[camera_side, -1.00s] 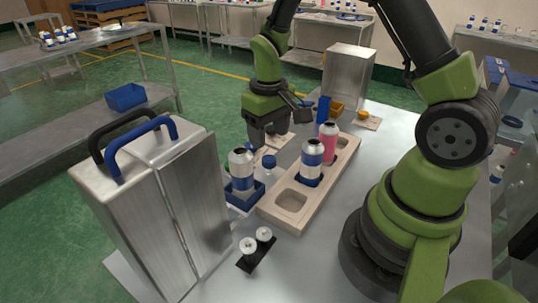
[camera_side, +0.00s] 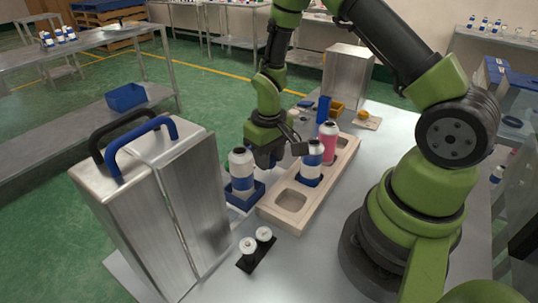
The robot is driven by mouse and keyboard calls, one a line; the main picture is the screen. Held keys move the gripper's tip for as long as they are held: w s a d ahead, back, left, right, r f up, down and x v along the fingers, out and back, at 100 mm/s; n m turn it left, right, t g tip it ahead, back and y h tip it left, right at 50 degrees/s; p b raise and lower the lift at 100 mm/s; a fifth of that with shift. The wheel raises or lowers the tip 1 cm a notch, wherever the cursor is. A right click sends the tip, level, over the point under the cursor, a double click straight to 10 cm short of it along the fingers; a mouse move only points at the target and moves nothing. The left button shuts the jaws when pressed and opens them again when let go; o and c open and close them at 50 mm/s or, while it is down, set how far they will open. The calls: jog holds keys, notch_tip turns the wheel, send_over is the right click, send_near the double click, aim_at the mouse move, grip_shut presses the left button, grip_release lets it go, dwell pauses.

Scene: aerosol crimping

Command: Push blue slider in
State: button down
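The blue slider (camera_side: 257,193) is a low blue tray beside the right side of the metal box-shaped machine (camera_side: 195,205). A white can with a blue band (camera_side: 242,170) stands upright in it. My gripper (camera_side: 268,163) points down just right of and behind this can, above the slider's far side. Whether it touches the can or slider cannot be told. Its fingertips are dark and small, so their opening is unclear. A blue handle (camera_side: 150,135) and a black handle (camera_side: 110,140) stand on top of the machine.
A beige tray (camera_side: 285,205) right of the slider holds another white-blue can (camera_side: 312,160) and a pink can (camera_side: 328,143); its near pocket is empty. A black holder (camera_side: 257,253) with white caps stands in front. A metal box (camera_side: 348,78) stands behind.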

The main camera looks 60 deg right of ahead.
send_near(234, 206)
notch_tip(234, 206, down, 5)
jog(key=shift+a+f, duration=0.1)
jog(key=shift+f, duration=0.05)
dwell(0.3)
jog(key=c, duration=0.8)
grip_release()
notch_tip(234, 206, up, 10)
jog(key=shift+f, duration=0.1)
